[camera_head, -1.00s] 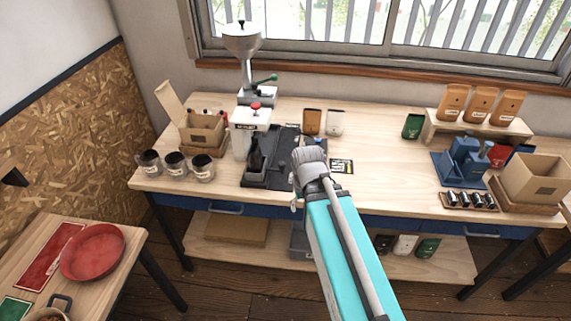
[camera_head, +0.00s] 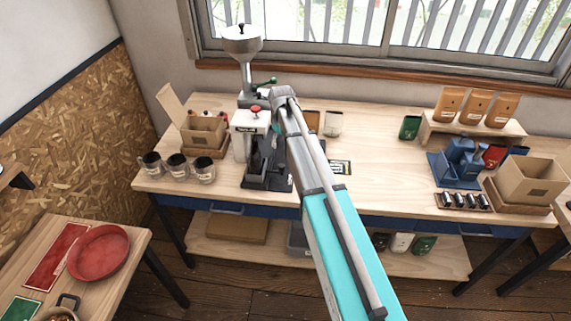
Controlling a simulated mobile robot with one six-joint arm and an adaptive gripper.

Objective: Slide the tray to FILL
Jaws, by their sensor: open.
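A dark slide base (camera_head: 254,184) lies on the bench in front of the white filling machine (camera_head: 243,122) with the metal hopper. A dark upright piece (camera_head: 257,163), which may be the tray, stands on its left part. I cannot read a FILL mark from here. My gripper (camera_head: 276,146) hangs from the bent wrist just right of the machine, above the slide base. It looks open, but its fingers are small and dark against the base. I cannot tell whether they touch the tray. My arm hides the right part of the base.
Several jars (camera_head: 177,166) and an open cardboard box (camera_head: 203,133) stand left of the machine. Two pouches, one brown and one white (camera_head: 333,123), stand behind my arm.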

